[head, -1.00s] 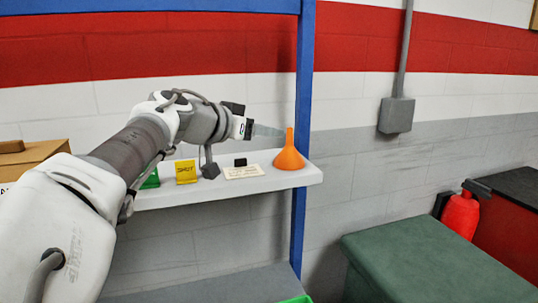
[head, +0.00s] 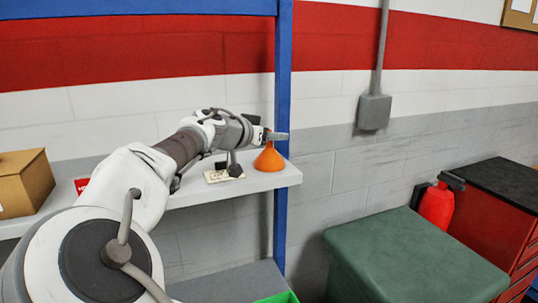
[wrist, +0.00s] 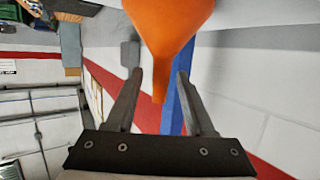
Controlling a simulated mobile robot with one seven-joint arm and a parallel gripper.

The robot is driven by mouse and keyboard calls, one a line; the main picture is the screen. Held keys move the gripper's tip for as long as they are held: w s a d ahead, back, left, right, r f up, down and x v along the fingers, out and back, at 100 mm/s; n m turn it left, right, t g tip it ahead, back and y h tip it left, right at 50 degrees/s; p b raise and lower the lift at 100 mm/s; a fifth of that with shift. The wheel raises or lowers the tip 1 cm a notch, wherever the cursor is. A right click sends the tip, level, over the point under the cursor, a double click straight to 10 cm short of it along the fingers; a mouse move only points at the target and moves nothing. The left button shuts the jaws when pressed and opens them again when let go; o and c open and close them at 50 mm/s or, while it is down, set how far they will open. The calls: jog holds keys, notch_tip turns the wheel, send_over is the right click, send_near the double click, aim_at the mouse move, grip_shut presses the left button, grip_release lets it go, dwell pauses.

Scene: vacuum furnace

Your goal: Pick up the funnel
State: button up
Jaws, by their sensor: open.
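The orange funnel (head: 268,160) stands wide end down at the right end of the white shelf (head: 235,188). My gripper (head: 283,136) is at the height of the funnel's spout, and its fingers hide the top of the spout in the head view. In the wrist view the funnel (wrist: 165,30) shows with its narrow spout reaching between the two fingers of my gripper (wrist: 157,75). The fingers are open, with a gap on each side of the spout.
A blue post (head: 282,80) rises right beside the funnel. A card (head: 218,175) lies on the shelf to its left, and a cardboard box (head: 24,185) sits at the far left. A green-topped chest (head: 415,255) and a red fire extinguisher (head: 437,206) stand at the right.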

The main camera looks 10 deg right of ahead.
jog(key=shift+x, duration=0.9)
grip_shut()
dwell(0.8)
